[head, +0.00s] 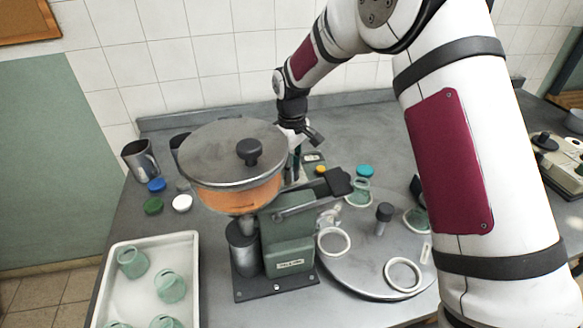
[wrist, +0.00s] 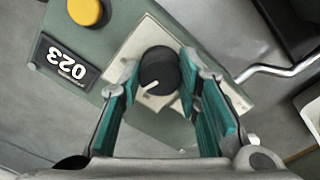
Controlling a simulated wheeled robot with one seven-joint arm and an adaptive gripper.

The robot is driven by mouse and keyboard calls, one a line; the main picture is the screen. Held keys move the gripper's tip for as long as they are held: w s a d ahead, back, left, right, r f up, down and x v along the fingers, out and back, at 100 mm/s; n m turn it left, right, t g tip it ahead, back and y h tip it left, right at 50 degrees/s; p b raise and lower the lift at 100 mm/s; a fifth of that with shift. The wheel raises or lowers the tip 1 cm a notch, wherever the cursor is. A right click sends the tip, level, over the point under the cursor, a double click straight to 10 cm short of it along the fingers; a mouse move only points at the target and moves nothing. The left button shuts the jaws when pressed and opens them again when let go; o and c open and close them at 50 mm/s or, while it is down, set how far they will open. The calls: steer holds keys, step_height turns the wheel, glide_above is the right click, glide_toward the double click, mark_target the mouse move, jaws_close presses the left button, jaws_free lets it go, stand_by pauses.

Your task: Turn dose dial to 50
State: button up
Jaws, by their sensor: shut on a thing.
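The dose dial (wrist: 159,68) is a round black knob with a white pointer line, on a pale plate of the green dosing machine (head: 289,245). In the wrist view the pointer aims toward the lower left. My gripper (wrist: 157,76) has its teal-padded fingers on either side of the knob and is shut on it. A small display (wrist: 66,64) beside the dial shows 023, upside down in the wrist view. In the head view my gripper (head: 294,158) is behind the machine's hopper (head: 235,190), and the dial is hidden there.
A yellow button (wrist: 86,11) sits near the display. A bent metal rod (wrist: 280,70) is right of the dial. A round turntable (head: 365,270) with jars and rings stands right of the machine. A white tray (head: 193,262) with green jars is at the left.

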steer(key=m+b, duration=0.1)
steer(key=m, duration=0.3)
steer(key=shift+m, duration=0.3)
steer(key=shift+m+b, duration=0.3)
steer(key=shift+m, duration=1.7)
steer(key=o, duration=1.1)
steer(key=shift+o, duration=0.2)
step_height(320, 180, up, 12)
